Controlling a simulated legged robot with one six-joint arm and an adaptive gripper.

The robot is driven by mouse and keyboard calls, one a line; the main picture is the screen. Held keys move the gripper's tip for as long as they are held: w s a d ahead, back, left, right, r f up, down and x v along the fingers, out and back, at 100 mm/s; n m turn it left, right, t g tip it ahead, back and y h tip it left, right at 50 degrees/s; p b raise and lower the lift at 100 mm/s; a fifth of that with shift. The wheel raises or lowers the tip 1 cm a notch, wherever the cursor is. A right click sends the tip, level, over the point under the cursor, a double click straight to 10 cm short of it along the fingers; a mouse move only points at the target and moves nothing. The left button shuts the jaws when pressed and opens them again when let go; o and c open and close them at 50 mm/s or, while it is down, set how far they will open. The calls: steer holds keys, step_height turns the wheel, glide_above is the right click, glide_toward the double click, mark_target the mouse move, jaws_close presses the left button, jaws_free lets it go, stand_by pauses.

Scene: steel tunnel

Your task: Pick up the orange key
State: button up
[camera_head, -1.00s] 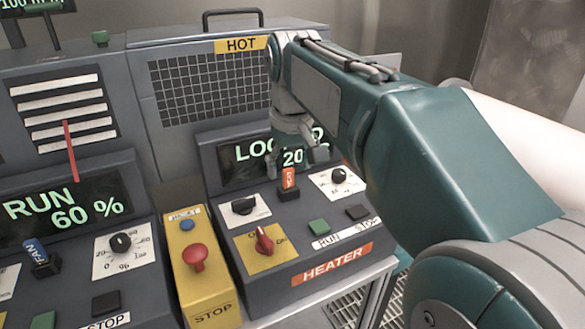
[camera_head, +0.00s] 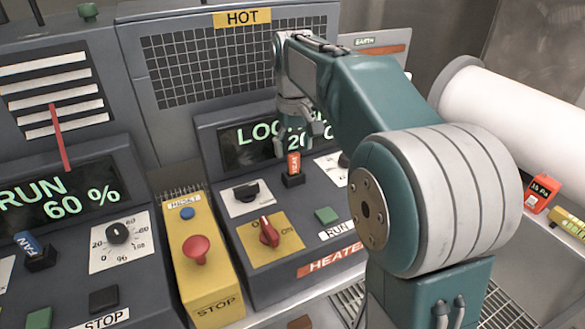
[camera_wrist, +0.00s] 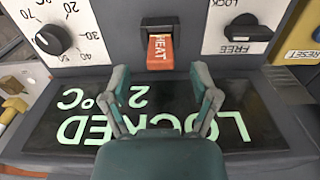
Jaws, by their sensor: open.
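The orange key (camera_head: 294,163) stands upright in a dark keyhole block on the heater console, in front of its "LOCKED 20 °C" display (camera_head: 250,146). In the wrist view the orange key (camera_wrist: 160,52) reads "HEAT" and sits beyond the fingertips, near the middle. My gripper (camera_head: 293,143) hangs just above and behind the key in the head view. In the wrist view my gripper (camera_wrist: 162,80) has its two fingers spread, with the key roughly lined up between them and clear space in between. Nothing is held.
The heater console has a red switch (camera_head: 268,232), a black lock knob (camera_head: 246,192) and a green button (camera_head: 326,215) close to the key. A yellow box with a red stop button (camera_head: 197,249) stands to the left. A blue fan key (camera_head: 37,248) is further left.

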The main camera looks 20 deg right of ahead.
mark_target(293, 169)
step_height(293, 169, down, 4)
steer(key=shift+f, duration=0.1)
steer(key=shift+a, duration=0.1)
jaws_close()
